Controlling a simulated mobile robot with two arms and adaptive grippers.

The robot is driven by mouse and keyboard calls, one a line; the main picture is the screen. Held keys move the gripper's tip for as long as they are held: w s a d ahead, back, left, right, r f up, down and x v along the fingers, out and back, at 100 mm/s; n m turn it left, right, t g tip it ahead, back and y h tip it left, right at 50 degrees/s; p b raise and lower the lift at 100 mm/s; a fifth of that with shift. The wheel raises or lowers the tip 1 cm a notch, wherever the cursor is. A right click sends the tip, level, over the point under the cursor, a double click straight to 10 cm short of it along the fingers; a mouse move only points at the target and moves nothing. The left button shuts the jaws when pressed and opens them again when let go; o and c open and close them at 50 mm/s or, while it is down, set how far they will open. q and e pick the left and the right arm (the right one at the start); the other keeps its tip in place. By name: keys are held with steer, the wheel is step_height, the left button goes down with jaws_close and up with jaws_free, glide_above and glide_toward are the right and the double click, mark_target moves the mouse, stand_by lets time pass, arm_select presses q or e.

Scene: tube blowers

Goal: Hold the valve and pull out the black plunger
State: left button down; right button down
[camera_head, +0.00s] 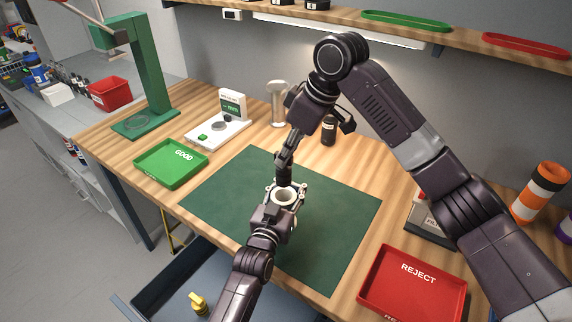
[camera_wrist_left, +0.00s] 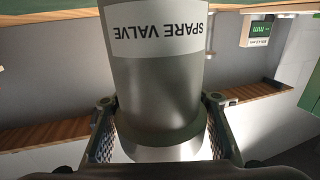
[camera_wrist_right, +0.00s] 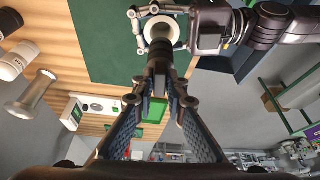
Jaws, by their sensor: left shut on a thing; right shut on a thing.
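The spare valve is a grey cylinder with a pale rim (camera_head: 285,200), held upright above the green mat; its "SPARE VALVE" label shows in the left wrist view (camera_wrist_left: 157,70). My left gripper (camera_head: 286,189) is shut around its sides. My right gripper (camera_head: 286,160) comes from above, shut on the black plunger (camera_head: 284,176). The plunger's dark body also shows beyond the right fingertips (camera_wrist_right: 158,84) in the right wrist view, in front of the valve's pale opening (camera_wrist_right: 163,29). The opening is partly visible; whether the plunger's lower end is still inside I cannot tell.
A green GOOD tray (camera_head: 171,163) is at the left and a red REJECT tray (camera_head: 411,285) at the right. A white device (camera_head: 219,130) and a green stand (camera_head: 150,75) stand behind. An open drawer (camera_head: 215,285) is below the front edge. Most of the mat (camera_head: 340,220) is clear.

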arm_select(q)
steer(key=c, duration=1)
jaws_free()
steer(key=shift+s, duration=0.1)
arm_select(e)
steer(key=shift+r+p, duration=1.1)
steer(key=shift+r, duration=0.1)
arm_select(q)
steer(key=v, duration=1.8)
steer(key=shift+p, duration=0.3)
arm_select(e)
steer(key=shift+r, duration=0.3)
arm_select(q)
steer(key=shift+f, duration=0.1)
arm_select(e)
steer(key=shift+f, duration=0.1)
